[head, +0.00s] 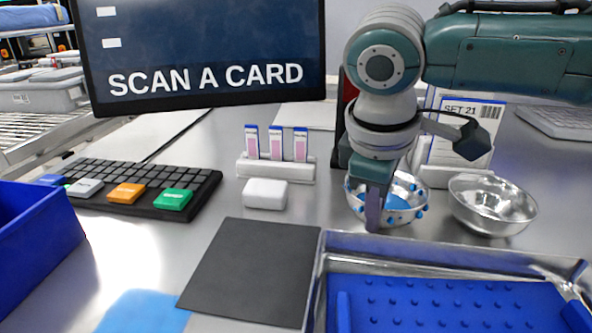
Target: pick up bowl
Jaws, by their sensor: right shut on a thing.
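Two shiny metal bowls stand on the steel counter in the head view. The left bowl (407,204) has blue knobs around its outside and something blue inside. The right bowl (493,205) is plain and looks empty. My right gripper (372,215) reaches down over the left bowl's near-left side and is shut on its rim. The fingers hide part of that bowl. I cannot tell whether the bowl is lifted off the counter. My left gripper is not in view.
A metal tray with a blue studded mat (440,305) lies just in front of the bowls. A black mat (250,272), white block (264,194), card holder (275,170) and keyboard (140,187) lie to the left. A blue bin (35,240) stands far left. A screen (200,50) rises behind.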

